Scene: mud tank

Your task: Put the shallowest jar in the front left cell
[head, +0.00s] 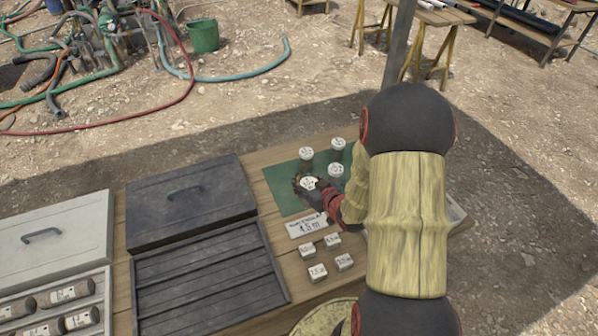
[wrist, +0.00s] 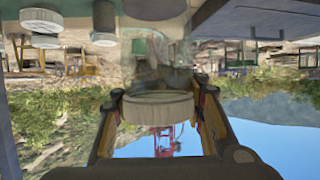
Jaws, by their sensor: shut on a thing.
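My gripper (head: 308,184) is shut on a glass jar with a white lid (wrist: 158,106), over the near part of the green mat. The lid sits between both fingers in the upside-down wrist view; the clear body holds something dark. In the head view its lid mark is too small to read, and I cannot tell whether its base touches the mat. Other white-lidded jars stand farther back on the green mat (head: 283,184): back left (head: 306,153), back right (head: 338,144) and nearer right (head: 336,170). A pale tray edge (head: 456,212) shows behind my arm; its cells are hidden.
A card reading 4.5 m (head: 308,226) lies in front of the mat. Several small pale labelled blocks (head: 317,272) stand nearer. A dark lidded case (head: 190,205) and an open grey core box (head: 55,295) are left. My arm covers the table's right side.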

